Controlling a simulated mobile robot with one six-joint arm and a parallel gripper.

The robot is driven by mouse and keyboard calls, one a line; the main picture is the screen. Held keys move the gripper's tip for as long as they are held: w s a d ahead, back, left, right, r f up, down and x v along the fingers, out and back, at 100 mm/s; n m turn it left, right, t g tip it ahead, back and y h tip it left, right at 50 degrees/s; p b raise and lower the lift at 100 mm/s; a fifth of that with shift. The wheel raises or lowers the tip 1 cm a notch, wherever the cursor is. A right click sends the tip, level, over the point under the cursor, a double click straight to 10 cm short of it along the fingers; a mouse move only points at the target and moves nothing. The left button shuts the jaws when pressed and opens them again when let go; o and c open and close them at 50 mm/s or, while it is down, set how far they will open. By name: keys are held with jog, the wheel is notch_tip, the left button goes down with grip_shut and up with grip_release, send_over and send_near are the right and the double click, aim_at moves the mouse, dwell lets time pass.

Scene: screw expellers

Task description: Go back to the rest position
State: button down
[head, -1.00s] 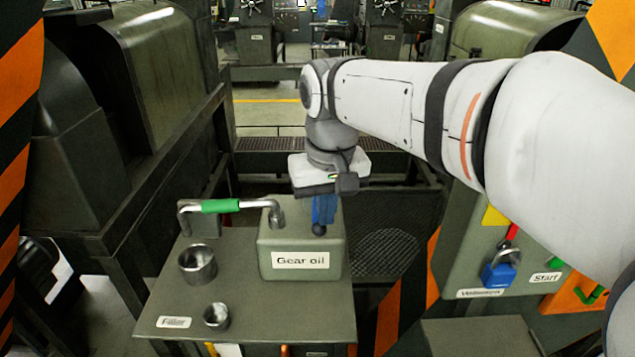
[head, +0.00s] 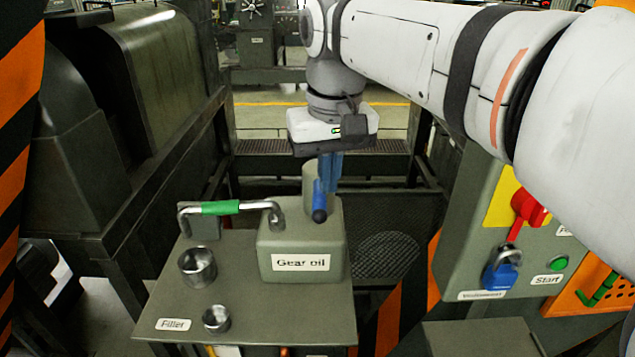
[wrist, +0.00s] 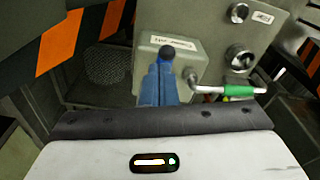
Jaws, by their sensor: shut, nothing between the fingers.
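My gripper (head: 321,210) hangs pointing down at the end of my white arm, just above and behind the right part of the gear oil box. Its blue fingers are together with nothing between them. In the wrist view the closed fingers (wrist: 165,58) reach up the middle of the picture, in front of the grey box. The grey box labelled "Gear oil" (head: 302,243) stands at the back of the small table. The gripper looks clear of it, though the exact gap cannot be told.
The table (head: 255,308) carries a lever with a green grip (head: 221,208) and two open metal cups (head: 197,266), (head: 216,318). At the right a grey panel holds a blue padlock (head: 499,275), a red switch (head: 528,207) and a green start button (head: 558,263). Dark machinery stands left.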

jog(key=s+d+f+m+t, duration=0.1)
jog(key=s+d+f, duration=0.4)
jog(key=f, duration=0.3)
jog(key=s+d+f+m+t, duration=0.1)
jog(key=s+d+f, duration=0.3)
jog(key=f, duration=0.5)
jog(key=d, duration=0.2)
jog(key=shift+s+d+f+m, duration=0.25)
jog(key=shift+s+d+m, duration=0.1)
jog(key=shift+d+m, duration=0.05)
jog(key=w+a+r+n+g+y+p, duration=0.1)
jog(key=w+a+r+n, duration=0.1)
jog(key=w+r+n, duration=0.3)
jog(key=w+a+r+n+g+y+p, duration=0.1)
jog(key=w+r+n, duration=0.5)
jog(key=r, duration=0.6)
jog(key=w+a+r+n+g+p, duration=0.2)
jog(key=w+a+r+n, duration=0.3)
jog(key=r, duration=0.4)
jog(key=shift+w+a+n+g+y, duration=0.15)
jog(key=shift+w+n+g+y, duration=0.3)
jog(key=shift+n, duration=0.25)
